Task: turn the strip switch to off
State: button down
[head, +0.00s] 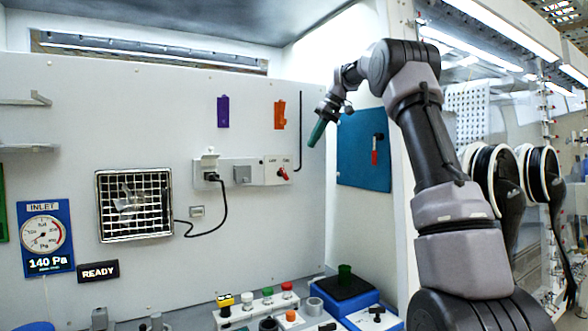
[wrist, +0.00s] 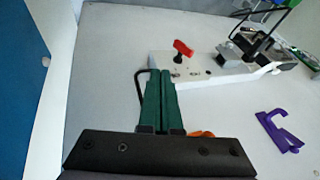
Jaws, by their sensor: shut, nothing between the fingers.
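The wall strip (head: 225,172) is a pale bar on the back wall. At its right end is a white plate with a small red switch handle (head: 283,174), set at a tilt under two labels too small to read surely. In the wrist view the red handle (wrist: 183,48) stands up from the strip (wrist: 200,76), beyond my fingertips and a little right. My gripper (head: 316,133) has green fingers, shut and empty, up and to the right of the switch and apart from it. The closed fingers also show in the wrist view (wrist: 160,76).
A plug with a black cord (head: 212,177) and a grey box (head: 242,174) sit on the strip. A bent black rod (head: 300,130) hangs between switch and gripper. Purple (head: 223,111) and orange (head: 280,115) hooks are above. A blue panel (head: 350,165) with a red lever is right.

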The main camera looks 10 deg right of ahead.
send_near(287, 176)
jog(key=w+d+f, duration=0.2)
jog(key=w+f, duration=0.1)
jog(key=w, duration=0.1)
jog(key=a+f, duration=0.1)
jog(key=a, duration=0.1)
jog(key=s+a+f, duration=0.1)
jog(key=f, duration=0.1)
jog(key=shift+a, duration=0.4)
jog(key=shift+s+a+f+y, duration=0.1)
jog(key=shift+s+f+y, duration=0.05)
jog(key=shift+f+y, duration=0.3)
jog(key=shift+f+m+g+y, duration=0.2)
jog(key=shift+m+g+y, duration=0.1)
jog(key=shift+y, duration=0.9)
jog(key=shift+f+m+g+y, duration=0.2)
jog(key=shift+f+g+y, duration=0.1)
jog(key=shift+y, duration=0.85)
jog(key=shift+r, duration=0.25)
